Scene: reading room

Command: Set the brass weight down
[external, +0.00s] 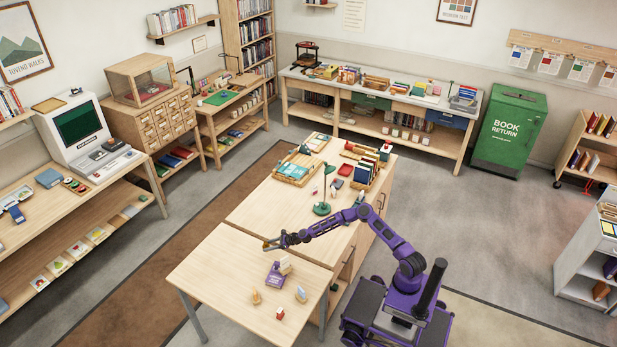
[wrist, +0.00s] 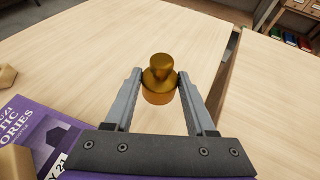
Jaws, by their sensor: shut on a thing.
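The brass weight (wrist: 158,90) is a gold-coloured cylinder with a knob on top. In the wrist view my gripper (wrist: 160,82) is shut on it, one grey finger on each side. In the external view my gripper (external: 271,243) is above the near light-wood table (external: 215,275), toward its far side. The weight is too small to make out clearly there. Bare tabletop shows around the weight in the wrist view; I cannot tell whether its base touches the wood.
A purple book (external: 275,276) lies on the near table, also at left in the wrist view (wrist: 62,125). A green lamp (external: 322,208) stands on the adjoining table. The near table's left part is clear.

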